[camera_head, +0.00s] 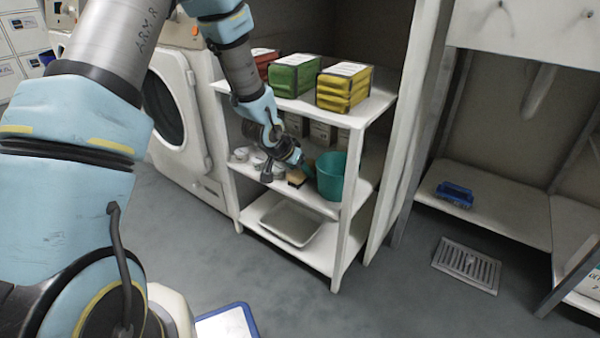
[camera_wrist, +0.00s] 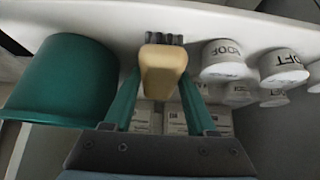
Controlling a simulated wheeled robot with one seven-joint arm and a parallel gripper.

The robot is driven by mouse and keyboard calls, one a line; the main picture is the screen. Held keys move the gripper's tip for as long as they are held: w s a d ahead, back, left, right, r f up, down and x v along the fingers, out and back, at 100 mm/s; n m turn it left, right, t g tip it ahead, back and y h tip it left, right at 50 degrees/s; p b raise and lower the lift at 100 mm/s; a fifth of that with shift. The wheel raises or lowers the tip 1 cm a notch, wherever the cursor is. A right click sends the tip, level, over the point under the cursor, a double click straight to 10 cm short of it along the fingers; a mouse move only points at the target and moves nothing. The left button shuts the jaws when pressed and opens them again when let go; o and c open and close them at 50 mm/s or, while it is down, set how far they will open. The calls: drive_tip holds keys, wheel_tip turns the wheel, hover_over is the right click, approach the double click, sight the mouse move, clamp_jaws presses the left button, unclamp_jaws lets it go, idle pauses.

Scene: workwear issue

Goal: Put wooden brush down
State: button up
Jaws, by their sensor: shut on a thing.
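The wooden brush (camera_wrist: 163,72) has a pale tan body and dark bristles. In the wrist view my gripper (camera_wrist: 162,85) is shut on it, with a teal finger on each side. In the head view the brush (camera_head: 296,177) shows small at the tip of my gripper (camera_head: 294,166), over the middle shelf (camera_head: 315,201) of the white rack. The bristles face the shelf board. I cannot tell whether they touch it.
A teal bucket (camera_head: 331,177) stands close to the right of the brush. White lettered tins (camera_wrist: 224,62) stand on its other side, with cartons (camera_head: 321,134) behind. A grey tray (camera_head: 291,221) lies on the bottom shelf; coloured packs (camera_head: 344,88) sit on top.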

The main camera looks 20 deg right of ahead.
drive_tip(key=shift+f, duration=0.15)
drive_tip(key=o, duration=1.2)
